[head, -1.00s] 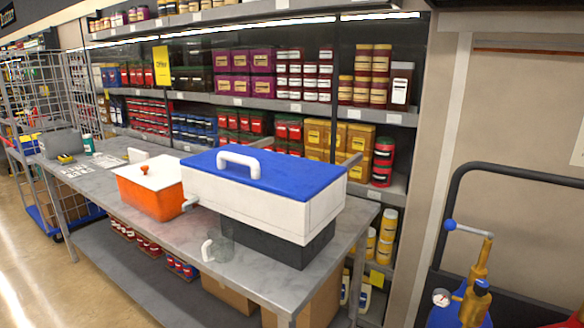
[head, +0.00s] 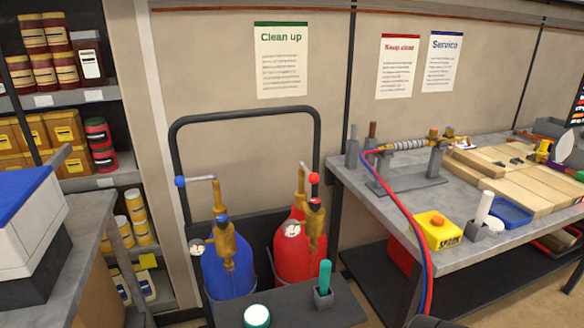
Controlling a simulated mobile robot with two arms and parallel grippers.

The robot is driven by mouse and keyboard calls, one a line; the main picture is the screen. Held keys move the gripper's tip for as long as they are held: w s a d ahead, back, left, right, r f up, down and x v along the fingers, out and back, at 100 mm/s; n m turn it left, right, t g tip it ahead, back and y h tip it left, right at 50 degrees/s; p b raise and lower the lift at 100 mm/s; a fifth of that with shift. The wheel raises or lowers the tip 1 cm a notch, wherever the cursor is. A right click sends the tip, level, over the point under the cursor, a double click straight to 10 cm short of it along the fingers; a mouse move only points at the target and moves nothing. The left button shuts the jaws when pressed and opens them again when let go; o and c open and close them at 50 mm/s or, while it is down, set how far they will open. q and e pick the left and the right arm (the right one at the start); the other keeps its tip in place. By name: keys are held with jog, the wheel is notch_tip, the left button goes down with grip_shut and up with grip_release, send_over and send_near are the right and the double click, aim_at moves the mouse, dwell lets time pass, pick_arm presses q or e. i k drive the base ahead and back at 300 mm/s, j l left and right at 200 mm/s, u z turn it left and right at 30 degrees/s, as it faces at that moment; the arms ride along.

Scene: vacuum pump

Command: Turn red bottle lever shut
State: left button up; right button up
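The red bottle (head: 297,252) stands upright on a black cart, right of the blue bottle (head: 228,268). A brass valve (head: 302,183) tops the red bottle, with a gauge (head: 292,230) at its front left. The blue bottle's lever has a blue ball (head: 180,181) that points left. I cannot tell from this view whether the red lever is open or shut. Neither of my grippers is in view.
The cart's black handle (head: 245,114) arches behind the bottles. A workbench (head: 375,198) stands right, with red and blue hoses (head: 408,220) hanging down. A grey table (head: 92,240) is left.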

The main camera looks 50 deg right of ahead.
aim_at(313, 178)
jog(key=z, duration=1.6)
